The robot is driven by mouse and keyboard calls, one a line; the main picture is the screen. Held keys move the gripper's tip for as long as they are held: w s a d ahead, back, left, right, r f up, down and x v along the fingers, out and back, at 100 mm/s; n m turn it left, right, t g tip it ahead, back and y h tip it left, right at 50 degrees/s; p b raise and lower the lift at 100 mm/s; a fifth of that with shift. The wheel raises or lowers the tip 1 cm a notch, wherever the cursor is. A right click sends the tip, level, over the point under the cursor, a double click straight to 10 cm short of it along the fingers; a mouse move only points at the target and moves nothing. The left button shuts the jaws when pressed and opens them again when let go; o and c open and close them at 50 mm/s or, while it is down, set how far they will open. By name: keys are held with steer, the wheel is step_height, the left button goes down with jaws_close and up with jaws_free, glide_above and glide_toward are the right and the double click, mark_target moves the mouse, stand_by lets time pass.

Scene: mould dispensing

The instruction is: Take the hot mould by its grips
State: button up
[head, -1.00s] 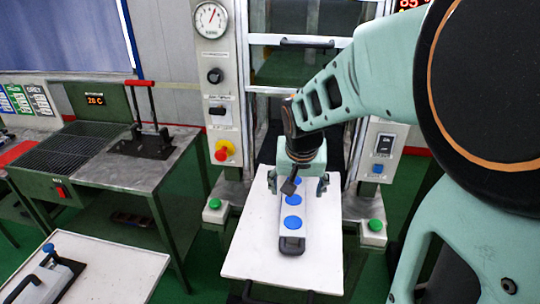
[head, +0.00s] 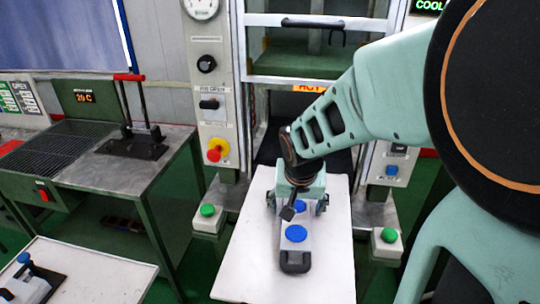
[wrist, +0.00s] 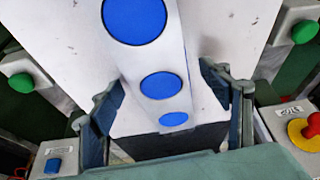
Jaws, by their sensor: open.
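The mould (head: 293,246) is a long pale block with blue discs on top and a dark grip (head: 295,262) at its near end. It lies on a white board (head: 245,262) in front of the press. My gripper (head: 296,205) is above the far part of the mould and hides that end in the head view. In the wrist view the gripper (wrist: 165,112) is open, with one finger on each side of the mould (wrist: 150,60) and nothing held. Whether the fingers touch the mould cannot be told.
Green-button boxes (head: 208,210) (head: 388,235) flank the board. The press door (head: 290,65) stands behind. A bench (head: 130,175) with a red-handled device (head: 137,140) is at left. A white table (head: 90,275) at front left carries another handled item (head: 28,283).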

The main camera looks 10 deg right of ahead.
steer(key=shift+w+f, duration=0.1)
steer(key=shift+f, duration=0.1)
steer(key=shift+r, duration=0.1)
jaws_close()
steer(key=shift+r, duration=0.1)
stand_by(0.4)
